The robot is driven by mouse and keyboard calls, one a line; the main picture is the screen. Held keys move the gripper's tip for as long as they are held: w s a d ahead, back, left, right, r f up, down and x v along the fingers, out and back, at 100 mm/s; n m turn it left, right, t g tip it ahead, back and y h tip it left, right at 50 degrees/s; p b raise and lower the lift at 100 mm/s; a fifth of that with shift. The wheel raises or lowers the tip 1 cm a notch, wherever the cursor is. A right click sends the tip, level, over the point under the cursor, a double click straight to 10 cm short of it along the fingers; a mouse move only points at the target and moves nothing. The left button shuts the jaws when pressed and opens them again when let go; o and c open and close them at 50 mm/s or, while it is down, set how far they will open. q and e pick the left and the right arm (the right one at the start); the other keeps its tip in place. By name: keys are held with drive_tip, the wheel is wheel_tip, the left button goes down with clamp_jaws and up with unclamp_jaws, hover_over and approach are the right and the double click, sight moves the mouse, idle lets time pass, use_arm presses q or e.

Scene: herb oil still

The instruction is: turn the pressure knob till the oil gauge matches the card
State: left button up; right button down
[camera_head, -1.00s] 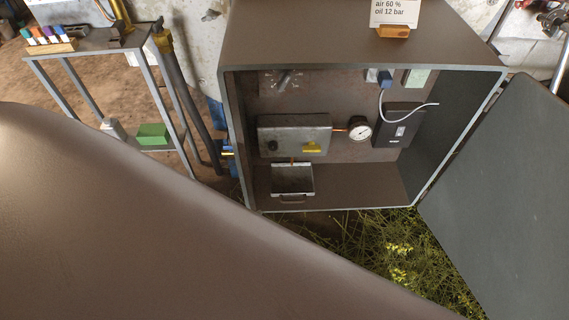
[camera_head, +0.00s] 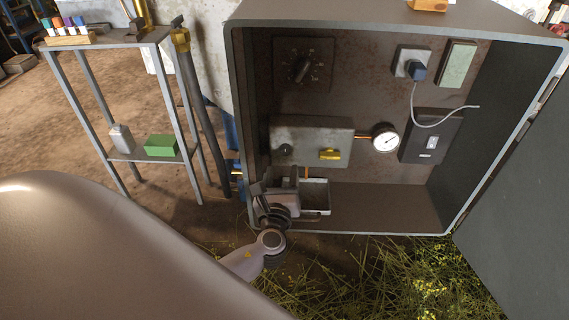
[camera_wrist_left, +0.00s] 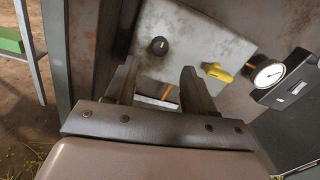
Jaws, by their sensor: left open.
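The small black knob (camera_head: 285,151) is on the left of a grey metal box (camera_head: 312,132) inside the open cabinet. It also shows in the left wrist view (camera_wrist_left: 158,46). The round white gauge (camera_head: 385,137) is right of the box; its reading is too small to tell. Only the wooden card holder (camera_head: 428,4) shows at the top edge; the card is cut off. It read "air 60 %, oil 12 bar" earlier. My left gripper (camera_wrist_left: 160,82) is open and empty, its fingers apart below the knob and not around it. My right gripper is not in view.
A yellow valve handle (camera_head: 330,155) sits right of the knob. A metal tray (camera_head: 314,195) is under the box, close to my left gripper. A larger dial (camera_head: 303,68) is above. The cabinet door (camera_head: 515,180) stands open at right.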

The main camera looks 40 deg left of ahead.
sight(285, 153)
use_arm(q)
drive_tip(key=b+x, duration=0.1)
drive_tip(key=x, duration=0.5)
drive_tip(key=shift+w+a, duration=0.2)
drive_tip(key=shift+w, duration=0.2)
clamp_jaws()
